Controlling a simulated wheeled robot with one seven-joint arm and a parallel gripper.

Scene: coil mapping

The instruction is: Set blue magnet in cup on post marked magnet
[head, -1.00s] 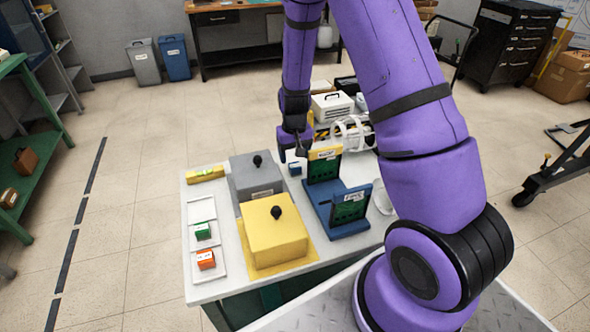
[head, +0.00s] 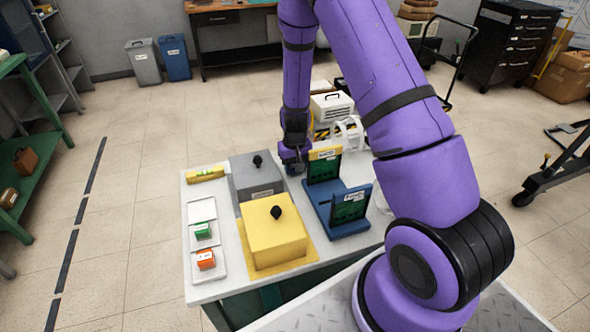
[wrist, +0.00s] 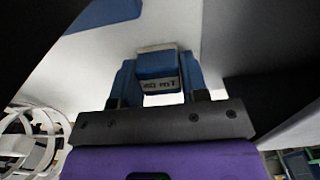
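The blue magnet (wrist: 157,66) is a small blue block with a white label and a pale top edge. In the wrist view it sits between the two blue fingers of my gripper (wrist: 160,78). The fingers flank it closely; I cannot tell whether they press on it. In the head view my gripper (head: 293,163) is low over the white table, behind the blue stand, and mostly hides the block. I cannot pick out the marked post or its cup; small labels are unreadable.
A grey box (head: 256,178) and a yellow box (head: 273,240), both with black knobs, stand left. A white tray (head: 193,242) holds green and orange blocks.

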